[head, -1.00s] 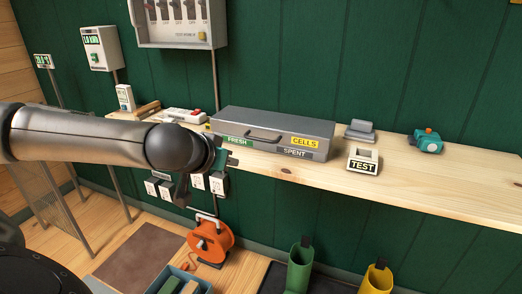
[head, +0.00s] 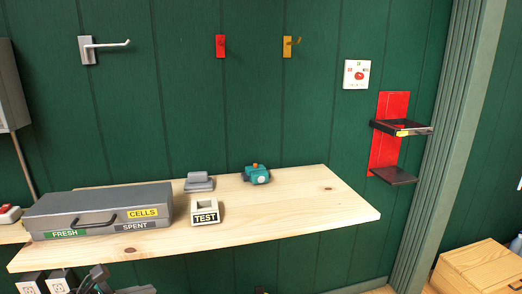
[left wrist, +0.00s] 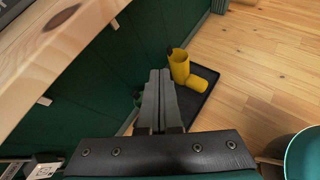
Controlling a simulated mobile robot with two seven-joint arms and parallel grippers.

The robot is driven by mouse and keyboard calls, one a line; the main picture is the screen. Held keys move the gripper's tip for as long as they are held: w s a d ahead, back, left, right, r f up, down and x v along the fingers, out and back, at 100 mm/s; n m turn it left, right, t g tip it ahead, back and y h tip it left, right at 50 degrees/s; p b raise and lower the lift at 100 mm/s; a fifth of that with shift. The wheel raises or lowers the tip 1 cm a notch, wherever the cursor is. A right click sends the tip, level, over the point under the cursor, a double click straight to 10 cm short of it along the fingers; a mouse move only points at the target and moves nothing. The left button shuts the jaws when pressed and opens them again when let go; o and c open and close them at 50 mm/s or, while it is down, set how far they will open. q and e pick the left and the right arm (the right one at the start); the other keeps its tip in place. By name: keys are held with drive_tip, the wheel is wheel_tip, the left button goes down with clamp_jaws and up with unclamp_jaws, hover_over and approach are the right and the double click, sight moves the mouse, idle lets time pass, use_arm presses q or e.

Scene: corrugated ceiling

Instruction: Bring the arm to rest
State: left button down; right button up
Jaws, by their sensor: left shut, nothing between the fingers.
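My left gripper (head: 101,272) shows only in part at the bottom edge of the head view, below the front edge of the wooden shelf (head: 300,218). In the left wrist view its two grey fingers (left wrist: 160,75) lie together, shut and empty, pointing past the shelf edge toward the floor. They appear to touch nothing. Most of my left arm is out of the head view. My right gripper is in neither view.
The shelf bears a grey cells case (head: 100,200), a white TEST block (head: 205,210), a grey device (head: 198,182) and a teal device (head: 257,174). Yellow boots (left wrist: 180,68) are on a black mat (left wrist: 206,76). Wooden floor (left wrist: 250,75) is clear beyond.

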use_arm(q)
drive_tip(key=s+a+f+n+y+p, duration=0.1)
drive_tip(key=s+f+n+y, duration=0.15)
drive_tip(key=f+n, duration=0.5)
drive_tip(key=s+a+f+n+y, duration=0.1)
drive_tip(key=s+a+f+n, duration=0.15)
drive_tip(key=f+n, duration=0.5)
drive_tip(key=s+a+f+n+y+p, duration=0.1)
drive_tip(key=s+f+n+y, duration=0.3)
drive_tip(key=n, duration=0.6)
drive_tip(key=s+d+f+n+g, duration=0.2)
drive_tip(key=s+f+n, duration=0.3)
drive_tip(key=s, duration=0.5)
drive_tip(key=s+d+f+n+g+p, duration=0.1)
drive_tip(key=s+d+f+n+g, duration=0.2)
drive_tip(key=s+f+n, duration=0.3)
drive_tip(key=s+d+f+n+g, duration=0.2)
drive_tip(key=s+d+f+n, duration=0.2)
drive_tip(key=s, duration=1)
wheel_tip(320, 180, down, 3)
drive_tip(key=shift+r+n+h+p, duration=0.2)
drive_tip(key=shift+n+h+p, duration=0.15)
drive_tip(key=shift+n, duration=0.65)
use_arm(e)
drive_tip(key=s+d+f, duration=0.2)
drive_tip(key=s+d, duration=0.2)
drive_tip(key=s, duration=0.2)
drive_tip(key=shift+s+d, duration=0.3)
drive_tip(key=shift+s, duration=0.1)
